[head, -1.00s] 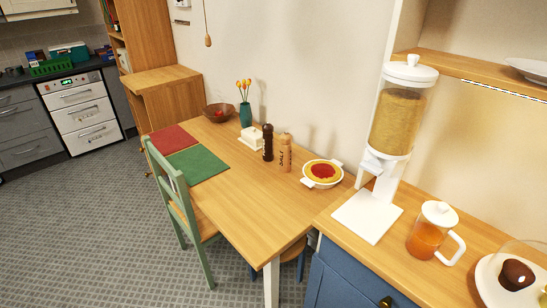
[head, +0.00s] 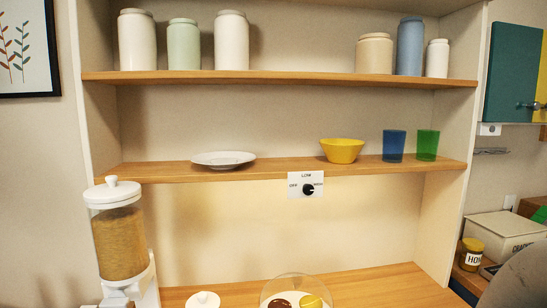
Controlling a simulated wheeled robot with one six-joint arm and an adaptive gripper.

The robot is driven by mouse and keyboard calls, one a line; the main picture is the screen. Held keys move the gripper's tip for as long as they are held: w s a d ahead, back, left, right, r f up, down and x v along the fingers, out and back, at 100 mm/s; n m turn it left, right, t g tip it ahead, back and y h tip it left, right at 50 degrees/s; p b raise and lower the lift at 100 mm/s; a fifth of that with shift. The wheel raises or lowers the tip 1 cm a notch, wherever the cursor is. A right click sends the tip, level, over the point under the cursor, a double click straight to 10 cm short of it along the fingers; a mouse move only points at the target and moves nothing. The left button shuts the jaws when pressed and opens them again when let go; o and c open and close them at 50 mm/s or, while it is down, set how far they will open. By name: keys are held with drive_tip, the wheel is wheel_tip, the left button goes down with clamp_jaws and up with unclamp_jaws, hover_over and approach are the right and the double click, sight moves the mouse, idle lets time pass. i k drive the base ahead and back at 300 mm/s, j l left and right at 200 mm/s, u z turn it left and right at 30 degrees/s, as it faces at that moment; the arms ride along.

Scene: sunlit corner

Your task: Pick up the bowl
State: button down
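A yellow bowl (head: 342,151) stands upright on the lower wooden shelf (head: 270,173), right of the middle in the head view. A white plate (head: 223,159) lies to its left on the same shelf. A blue cup (head: 394,146) and a green cup (head: 427,145) stand to its right, apart from it. The bowl looks empty from this side, though its inside is mostly hidden. My gripper is not in view.
Several jars, including a blue one (head: 410,46), stand on the upper shelf (head: 290,77). A cereal dispenser (head: 120,244) stands at lower left. A dial (head: 308,189) hangs below the shelf edge. A honey jar (head: 471,254) and a cracker box (head: 500,237) are at right.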

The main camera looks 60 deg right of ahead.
sight(337, 152)
drive_tip(key=z, duration=1.55)
